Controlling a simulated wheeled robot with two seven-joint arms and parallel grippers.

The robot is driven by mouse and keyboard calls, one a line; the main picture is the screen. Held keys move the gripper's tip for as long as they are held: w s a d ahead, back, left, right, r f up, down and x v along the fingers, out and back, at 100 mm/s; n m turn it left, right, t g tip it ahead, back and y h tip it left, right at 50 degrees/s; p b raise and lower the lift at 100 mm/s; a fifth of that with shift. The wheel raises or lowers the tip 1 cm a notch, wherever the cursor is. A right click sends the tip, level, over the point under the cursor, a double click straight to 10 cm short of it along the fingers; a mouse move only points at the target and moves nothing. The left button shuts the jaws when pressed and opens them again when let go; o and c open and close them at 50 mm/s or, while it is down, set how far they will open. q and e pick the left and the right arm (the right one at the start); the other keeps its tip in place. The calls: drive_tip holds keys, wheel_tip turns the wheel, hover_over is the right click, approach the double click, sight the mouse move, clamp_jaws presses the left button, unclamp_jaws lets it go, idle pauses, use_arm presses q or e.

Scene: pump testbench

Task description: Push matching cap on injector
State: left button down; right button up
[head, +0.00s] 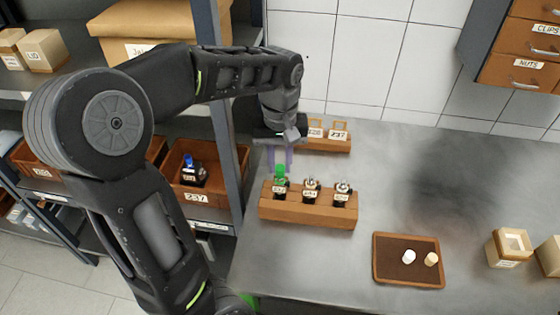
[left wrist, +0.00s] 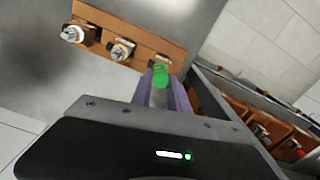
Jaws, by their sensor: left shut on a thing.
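My left gripper (head: 279,157) points down over the left end of a wooden rack (head: 305,212). Its purple fingers are shut on a green cap (head: 280,171), which also shows at the fingertips in the left wrist view (left wrist: 160,76). The cap is right at the top of the left injector (head: 279,190); I cannot tell how far it is on. A middle injector (head: 311,190) and a right injector (head: 342,191) stand in the rack with bare metal tops. In the left wrist view the cap and fingers hide the left injector. My right gripper is out of view.
A brown tray (head: 380,277) holds a white cap (head: 408,257) and a beige cap (head: 431,259). A wooden holder (head: 330,144) with labels stands behind the rack. A shelf post (head: 225,120) is close left of the rack.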

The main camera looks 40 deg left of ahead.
use_arm(q)
drive_tip(key=shift+f, duration=0.2)
idle(0.5)
drive_tip(key=c, duration=1.2)
unclamp_jaws()
drive_tip(key=shift+o, duration=0.4)
drive_tip(key=o, duration=0.8)
drive_tip(key=shift+r+p, duration=0.95)
drive_tip(key=shift+r, duration=0.35)
drive_tip(key=shift+r+p, duration=1)
drive_tip(key=shift+r, duration=1.25)
